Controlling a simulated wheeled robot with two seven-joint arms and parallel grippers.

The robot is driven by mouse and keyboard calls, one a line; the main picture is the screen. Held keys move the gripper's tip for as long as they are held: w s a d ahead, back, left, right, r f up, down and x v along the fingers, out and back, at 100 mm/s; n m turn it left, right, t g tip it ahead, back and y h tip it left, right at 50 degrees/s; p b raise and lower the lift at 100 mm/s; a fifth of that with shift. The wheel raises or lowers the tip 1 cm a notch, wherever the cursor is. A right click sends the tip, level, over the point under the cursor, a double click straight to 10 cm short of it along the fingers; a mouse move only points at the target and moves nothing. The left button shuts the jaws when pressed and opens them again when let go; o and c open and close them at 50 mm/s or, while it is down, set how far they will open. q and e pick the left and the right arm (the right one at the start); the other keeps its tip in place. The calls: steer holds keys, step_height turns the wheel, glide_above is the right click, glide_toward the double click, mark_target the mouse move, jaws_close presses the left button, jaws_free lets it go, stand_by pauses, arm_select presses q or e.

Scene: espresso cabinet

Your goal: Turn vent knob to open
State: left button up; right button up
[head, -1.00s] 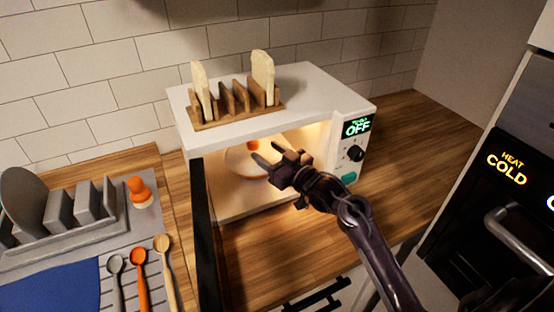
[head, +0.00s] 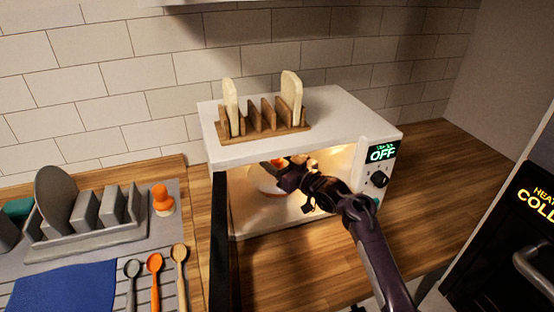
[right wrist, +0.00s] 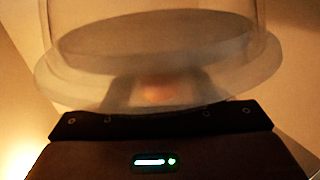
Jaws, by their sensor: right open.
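A clear dome-like cover (head: 268,186) stands inside the lit, open microwave. A small orange knob (head: 279,161) shows at its top, partly hidden by my right gripper (head: 277,164). The gripper reaches into the microwave from the right and is open, its fingers close to the knob; I cannot tell whether they touch it. In the right wrist view the cover (right wrist: 160,60) fills the upper part, blurred, and a soft orange spot (right wrist: 163,90) shows low in the middle. The knob's setting cannot be read. My left gripper is not in view.
The white microwave (head: 330,108) carries a wooden rack (head: 265,130) with toast. Its open door (head: 220,245) stands at the left of the opening. A black dial (head: 379,179) sits under the OFF display. A grey dish rack (head: 85,225) and several spoons lie left.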

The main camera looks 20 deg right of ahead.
steer(key=c, duration=1)
steer(key=shift+o, duration=0.2)
steer(key=shift+m+h, duration=0.3)
steer(key=shift+h, duration=0.1)
steer(key=shift+m+t+h+p, duration=0.35)
steer(key=shift+m+t+h, duration=0.2)
steer(key=shift+h, duration=0.25)
steer(key=shift+a+m+t+h, duration=0.1)
steer(key=shift+m+t+h, duration=0.15)
steer(key=shift+m+h, duration=1.5)
steer(key=shift+h, duration=0.7)
steer(key=shift+m+h, duration=0.8)
steer(key=shift+h, duration=1.05)
